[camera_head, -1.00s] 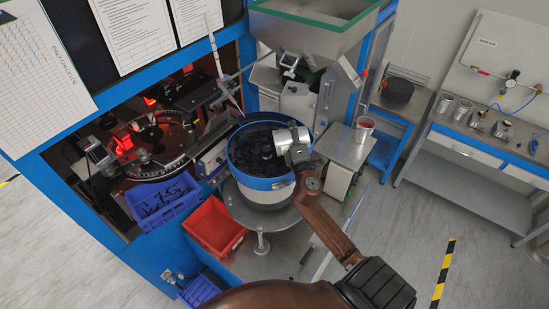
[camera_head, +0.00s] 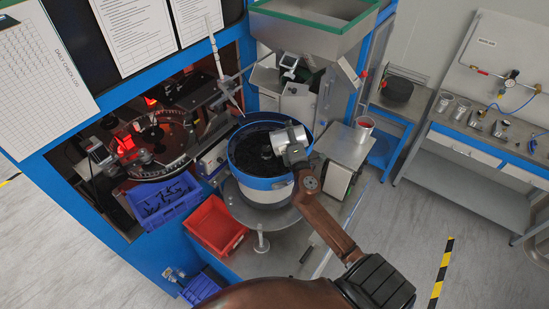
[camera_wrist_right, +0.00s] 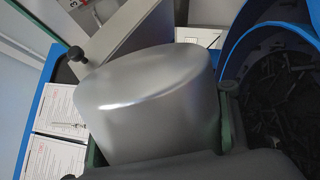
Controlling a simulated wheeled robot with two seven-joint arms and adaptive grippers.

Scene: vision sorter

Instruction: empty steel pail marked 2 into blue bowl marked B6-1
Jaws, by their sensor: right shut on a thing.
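The steel pail (camera_head: 292,136) is tipped on its side over the right part of the blue bowl's rim. My right gripper (camera_head: 294,155) is shut on it at the end of the brown arm. In the right wrist view the pail (camera_wrist_right: 150,95) fills the middle, with its smooth metal wall and a rounded edge showing; its mouth and any number are hidden. The blue bowl (camera_head: 268,183) is round, with a white lower body and dark small parts inside. The bowl also shows at the right of the wrist view (camera_wrist_right: 232,62). My left gripper is out of view.
A red bin (camera_head: 215,224) and a blue crate (camera_head: 163,200) stand left of the bowl. A steel hopper (camera_head: 308,33) hangs behind it. Several metal cups stand on the far right bench.

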